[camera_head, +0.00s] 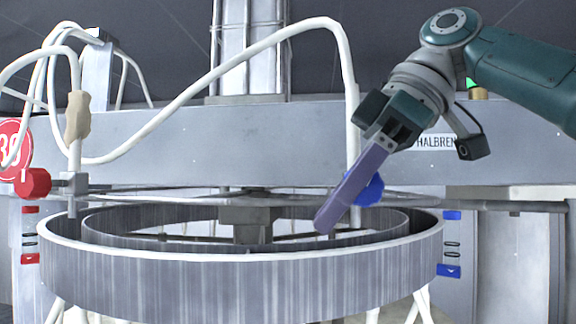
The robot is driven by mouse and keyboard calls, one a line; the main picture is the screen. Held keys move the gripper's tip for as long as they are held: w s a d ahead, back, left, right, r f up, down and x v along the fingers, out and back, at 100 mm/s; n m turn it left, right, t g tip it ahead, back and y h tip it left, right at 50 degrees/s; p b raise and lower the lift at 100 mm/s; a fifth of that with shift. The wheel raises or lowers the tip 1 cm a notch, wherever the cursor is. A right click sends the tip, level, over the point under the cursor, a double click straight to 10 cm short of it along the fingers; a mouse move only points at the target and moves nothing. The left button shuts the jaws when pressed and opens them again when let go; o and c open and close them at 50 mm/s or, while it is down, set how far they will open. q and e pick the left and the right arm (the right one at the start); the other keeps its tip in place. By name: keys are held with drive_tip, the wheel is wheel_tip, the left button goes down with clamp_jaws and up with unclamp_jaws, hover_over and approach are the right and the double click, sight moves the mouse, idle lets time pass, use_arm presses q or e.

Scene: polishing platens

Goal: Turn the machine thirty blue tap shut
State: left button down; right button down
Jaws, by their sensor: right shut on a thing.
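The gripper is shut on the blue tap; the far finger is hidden. The red tap (33,182) is on the left pipe. A red round number sign (12,148) is cut by the left edge. My left gripper is out of view.
White hoses (215,75) arch over the machine from left to right. A grey beam (210,145) with a HALBREN label (436,142) runs behind the basin. Blue switches (450,271) sit at the right and red ones (30,258) at the left.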

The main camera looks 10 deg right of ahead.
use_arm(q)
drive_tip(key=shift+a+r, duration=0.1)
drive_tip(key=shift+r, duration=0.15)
use_arm(e)
drive_tip(key=shift+s+d+f+g+h, duration=0.15)
drive_tip(key=shift+g+h, duration=0.1)
drive_tip(key=shift+h, duration=0.6)
drive_tip(key=shift+w+d+f+g+h, duration=0.1)
drive_tip(key=shift+d+f+g+h, duration=0.1)
drive_tip(key=shift+h, duration=0.7)
drive_tip(key=shift+s+d+f+g+h, duration=0.15)
drive_tip(key=shift+g+h, duration=0.1)
drive_tip(key=shift+h, duration=0.6)
drive_tip(key=c, duration=0.6)
unclamp_jaws()
drive_tip(key=shift+c, duration=0.2)
drive_tip(key=shift+w, duration=0.1)
